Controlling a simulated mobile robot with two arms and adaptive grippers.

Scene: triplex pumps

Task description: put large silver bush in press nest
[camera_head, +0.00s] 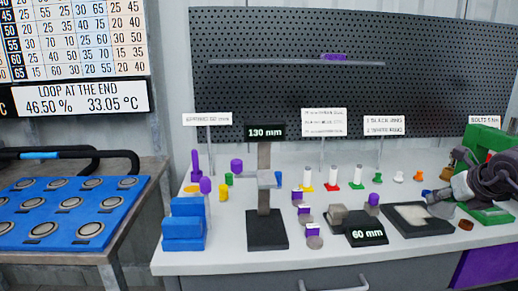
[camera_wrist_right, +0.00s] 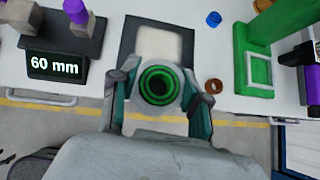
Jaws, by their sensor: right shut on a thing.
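My right gripper (camera_wrist_right: 158,92) is shut on a round silver-grey piece (camera_wrist_right: 158,64), which I take as the large silver bush. It shows end-on between the two fingers, with green rings around a dark centre. In the head view my right gripper (camera_head: 438,204) is at the right, above the right part of a black tray with a pale insert (camera_head: 400,222). The green press (camera_head: 489,147) stands behind it, partly hidden by my arm. In the wrist view the press (camera_wrist_right: 242,60) is to the right of the bush, with a pale square frame, perhaps the nest (camera_wrist_right: 259,71). My left gripper is out of view.
A copper-coloured ring (camera_wrist_right: 213,86) lies between tray and press. A blue cap (camera_wrist_right: 213,19) is behind it. The 60 mm display (camera_head: 366,233) and 130 mm gauge stand (camera_head: 267,232) are left of the tray. Several small coloured parts stand along the back.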

